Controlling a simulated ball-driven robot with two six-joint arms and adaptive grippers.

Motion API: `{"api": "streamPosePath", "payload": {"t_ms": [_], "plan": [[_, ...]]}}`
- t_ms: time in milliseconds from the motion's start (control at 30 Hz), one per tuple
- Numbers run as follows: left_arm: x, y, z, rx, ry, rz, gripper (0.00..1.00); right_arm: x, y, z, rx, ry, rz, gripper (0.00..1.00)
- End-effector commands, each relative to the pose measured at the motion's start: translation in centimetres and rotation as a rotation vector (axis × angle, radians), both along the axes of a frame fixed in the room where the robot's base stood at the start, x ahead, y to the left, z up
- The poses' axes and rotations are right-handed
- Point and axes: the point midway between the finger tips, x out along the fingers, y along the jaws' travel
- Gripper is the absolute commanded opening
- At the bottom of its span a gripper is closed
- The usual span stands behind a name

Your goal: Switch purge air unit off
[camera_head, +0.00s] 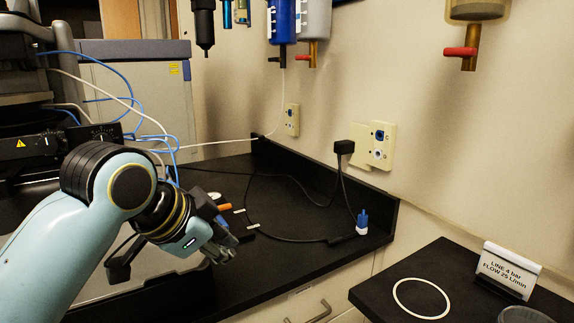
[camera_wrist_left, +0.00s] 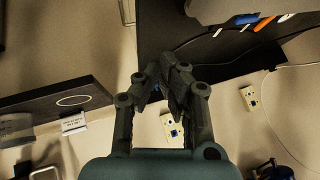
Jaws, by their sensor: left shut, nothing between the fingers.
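Several air units hang on the wall; no label shows which one is the purge air unit. A blue cylinder (camera_head: 283,22) has a dark valve below it. A grey cylinder (camera_head: 314,20) beside it has a brass outlet and a red lever (camera_head: 305,61). At the upper right, a clear amber bowl (camera_head: 478,10) has a brass outlet with a red lever (camera_head: 461,52) pointing left. My left gripper (camera_head: 222,252) is over the black bench, well below and left of these levers. Its fingers are shut and empty; they also show in the left wrist view (camera_wrist_left: 165,85).
A black bench (camera_head: 290,215) carries loose cables and a blue-and-white plug (camera_head: 362,222). A separate black shelf (camera_head: 385,284) holds a white ring (camera_head: 421,298) and a sign (camera_head: 508,268) reading "LINE 4 bar FLOW 25 L/min". Wall sockets (camera_head: 381,146) and a black adapter (camera_head: 344,147) stick out.

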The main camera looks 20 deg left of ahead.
Motion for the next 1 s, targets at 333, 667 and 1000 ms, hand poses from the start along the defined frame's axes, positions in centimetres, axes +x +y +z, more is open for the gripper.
{"api": "streamPosePath", "payload": {"t_ms": [333,667,1000], "plan": [[14.0,-1.0,17.1,0.234,-0.396,-0.367,0.00,-0.5,0.0,-0.1,0.000,0.006,0.000,0.19],[19.9,-1.5,41.4,0.605,-0.844,-0.641,0.00,0.1,0.0,-0.1,0.000,-0.001,0.000,0.19],[18.7,-1.4,54.2,0.833,-1.066,-0.721,0.00,0.2,0.0,-0.1,0.000,-0.003,0.000,0.19]]}}
